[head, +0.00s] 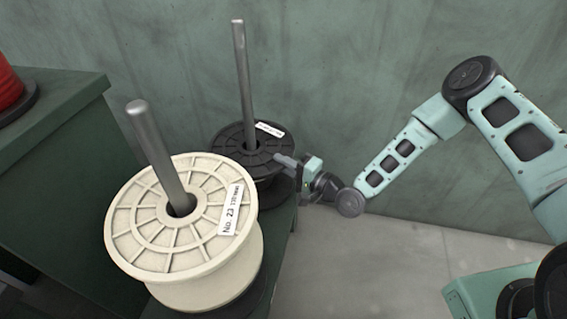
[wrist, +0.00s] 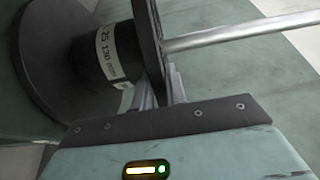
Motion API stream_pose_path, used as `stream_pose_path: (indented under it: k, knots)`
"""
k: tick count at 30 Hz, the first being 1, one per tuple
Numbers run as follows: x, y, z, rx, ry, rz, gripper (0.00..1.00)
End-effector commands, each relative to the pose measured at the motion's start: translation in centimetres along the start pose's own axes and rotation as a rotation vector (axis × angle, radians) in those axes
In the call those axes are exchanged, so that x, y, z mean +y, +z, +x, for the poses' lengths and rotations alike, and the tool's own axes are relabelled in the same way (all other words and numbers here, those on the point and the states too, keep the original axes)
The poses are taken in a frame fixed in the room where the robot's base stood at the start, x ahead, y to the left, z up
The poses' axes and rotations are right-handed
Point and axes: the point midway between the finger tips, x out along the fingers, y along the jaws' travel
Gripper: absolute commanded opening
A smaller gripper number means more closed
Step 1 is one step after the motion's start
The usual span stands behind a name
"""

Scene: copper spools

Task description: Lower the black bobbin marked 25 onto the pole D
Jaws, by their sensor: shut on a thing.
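The black bobbin (head: 232,140) is around the rear metal pole (head: 242,80), which rises from its hub. Its flange looks about level. In the wrist view the black bobbin (wrist: 85,60) shows a label with 25 on its core, and the pole (wrist: 235,33) sticks out past its flange. My gripper (head: 282,160) is shut on the rim of the upper flange, from the right side; its fingers (wrist: 162,88) straddle that rim in the wrist view. No letter D is visible on the pole. I cannot tell whether the bobbin's underside touches its support.
A cream spool (head: 145,225) marked No. 23 sits around the nearer pole (head: 155,145), in front and left. A dark green cabinet (head: 50,170) at the left bears a red spool (head: 8,92). A green wall (head: 350,80) stands close behind; floor (head: 400,260) is clear at right.

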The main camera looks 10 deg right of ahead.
Motion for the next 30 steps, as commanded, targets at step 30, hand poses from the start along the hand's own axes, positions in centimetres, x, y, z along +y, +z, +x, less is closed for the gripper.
stream_pose_path:
  k: [30]
  knots:
    - [0.74,0.06,0.02,0.0,-0.003,0.0,0.39]
